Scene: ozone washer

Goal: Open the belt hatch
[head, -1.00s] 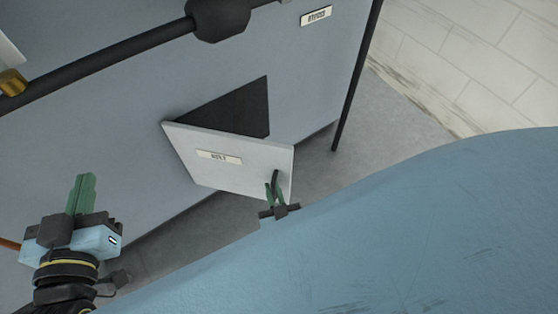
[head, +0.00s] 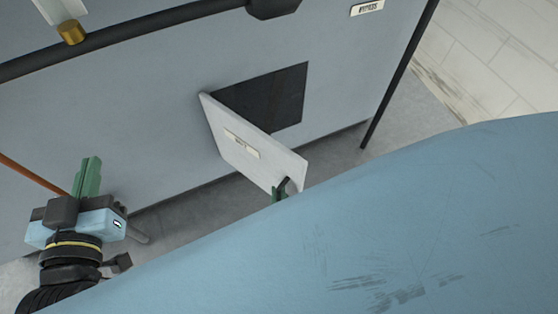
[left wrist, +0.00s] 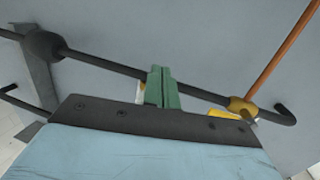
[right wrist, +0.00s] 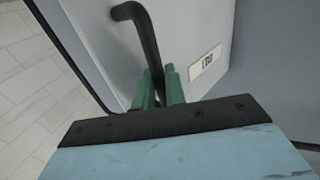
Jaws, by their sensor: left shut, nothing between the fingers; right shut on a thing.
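The belt hatch (head: 255,148) is a white panel with a small label, hinged at its left edge and swung well out from the grey machine wall. A dark rectangular opening (head: 272,95) shows behind it. My right gripper (head: 279,193) is shut on the hatch's black handle at the panel's free edge; my own blue body hides most of it in the head view. In the right wrist view the green fingers (right wrist: 158,90) close around the bent black handle (right wrist: 146,38). My left gripper (head: 88,176) is shut and empty at the left, apart from the hatch; its fingers (left wrist: 161,86) touch each other.
A black pipe (head: 130,40) with a brass fitting (head: 71,32) runs across the machine above the hatch. An orange rod (head: 33,174) is near my left gripper. A thin black post (head: 398,75) stands at the machine's right edge. Grey floor (head: 335,155) is clear beside the hatch.

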